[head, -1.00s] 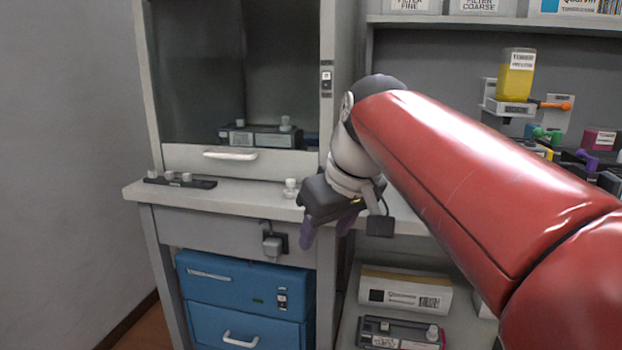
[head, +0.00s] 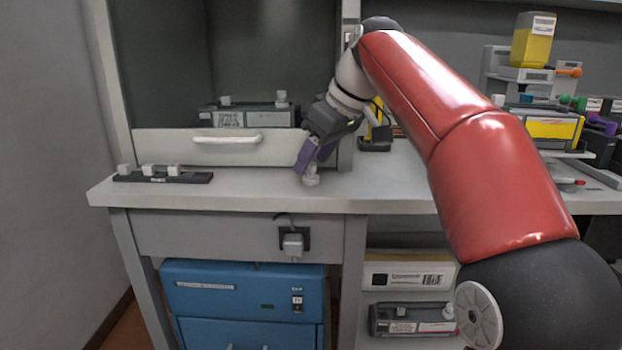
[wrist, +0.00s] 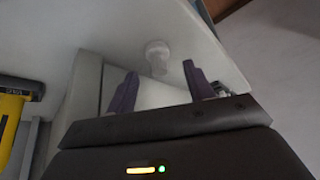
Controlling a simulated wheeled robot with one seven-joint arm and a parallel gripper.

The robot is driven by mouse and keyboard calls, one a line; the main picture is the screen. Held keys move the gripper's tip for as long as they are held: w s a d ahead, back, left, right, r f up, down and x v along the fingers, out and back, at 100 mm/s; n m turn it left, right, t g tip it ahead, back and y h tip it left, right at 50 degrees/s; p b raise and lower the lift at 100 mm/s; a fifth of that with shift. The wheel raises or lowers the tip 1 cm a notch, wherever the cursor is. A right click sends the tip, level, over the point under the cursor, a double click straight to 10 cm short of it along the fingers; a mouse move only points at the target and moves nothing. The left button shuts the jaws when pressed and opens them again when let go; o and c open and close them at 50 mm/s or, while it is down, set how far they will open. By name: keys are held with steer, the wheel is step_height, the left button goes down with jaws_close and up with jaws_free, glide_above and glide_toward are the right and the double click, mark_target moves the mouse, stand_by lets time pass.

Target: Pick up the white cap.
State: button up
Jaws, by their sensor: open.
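A small white cap (head: 311,178) stands alone on the light bench top (head: 250,192), right at my gripper's fingertips. It also shows in the wrist view (wrist: 157,52), just beyond the fingertips and between their lines. My gripper (head: 304,168) has purple fingers pointing down to the left, close beside the cap. In the wrist view my gripper (wrist: 160,70) is open, with the fingers apart and nothing held. I cannot tell whether a finger touches the cap.
A dark strip with several white knobs (head: 160,178) lies at the bench's left. A cartridge (head: 250,117) sits behind the raised cabinet sill (head: 170,146). A yellow bottle (head: 533,45) and coloured cartridges stand at the right. The bench between strip and cap is clear.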

steer(key=x, duration=0.2)
steer(key=shift+a+f, duration=0.1)
steer(key=shift+f, duration=0.15)
steer(key=c, duration=1.1)
steer(key=shift+r, duration=0.1)
